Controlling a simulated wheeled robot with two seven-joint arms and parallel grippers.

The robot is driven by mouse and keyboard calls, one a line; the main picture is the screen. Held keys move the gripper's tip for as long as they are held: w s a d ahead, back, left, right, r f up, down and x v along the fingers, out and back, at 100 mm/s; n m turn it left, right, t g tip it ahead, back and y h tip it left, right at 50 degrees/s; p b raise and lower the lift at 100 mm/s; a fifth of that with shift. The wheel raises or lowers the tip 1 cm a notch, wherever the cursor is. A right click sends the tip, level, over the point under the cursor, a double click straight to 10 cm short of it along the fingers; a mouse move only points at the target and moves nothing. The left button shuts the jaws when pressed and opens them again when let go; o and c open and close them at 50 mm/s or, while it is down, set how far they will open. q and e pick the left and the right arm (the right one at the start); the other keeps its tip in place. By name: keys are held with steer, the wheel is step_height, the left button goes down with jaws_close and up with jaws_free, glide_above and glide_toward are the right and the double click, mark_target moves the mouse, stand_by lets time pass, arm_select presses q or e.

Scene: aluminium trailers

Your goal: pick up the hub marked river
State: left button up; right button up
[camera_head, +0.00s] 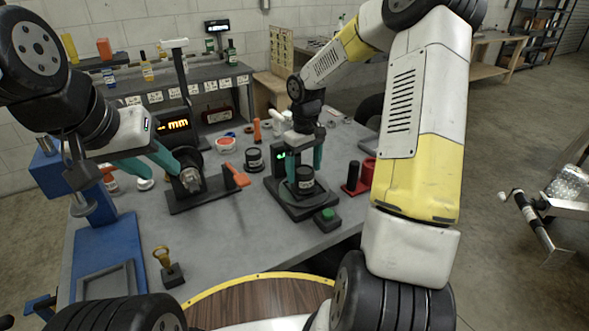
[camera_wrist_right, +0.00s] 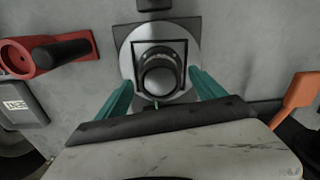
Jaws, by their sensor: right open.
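A dark round hub with a pale label (camera_head: 305,184) sits upright on a black stand with a green display (camera_head: 279,160); it also shows in the right wrist view (camera_wrist_right: 160,76). Its lettering is too small to read. My right gripper (camera_head: 304,168) is open above it, with teal fingers on either side. A second dark labelled hub (camera_head: 254,161) stands on the bench to the left. My left gripper (camera_head: 176,167) is at a black fixture with an orange handle (camera_head: 237,175), beside a metallic round part (camera_head: 191,180); its fingertips are partly hidden.
A red holder with a black cylinder (camera_wrist_right: 50,54) lies left in the right wrist view. A green-button box (camera_head: 327,219) is in front of the stand. A blue press (camera_head: 100,238) and brass-handled stamp (camera_head: 166,262) occupy the bench's left. Bare bench (camera_head: 235,240) lies between.

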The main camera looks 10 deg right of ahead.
steer(key=shift+f, duration=1.25)
jaws_close()
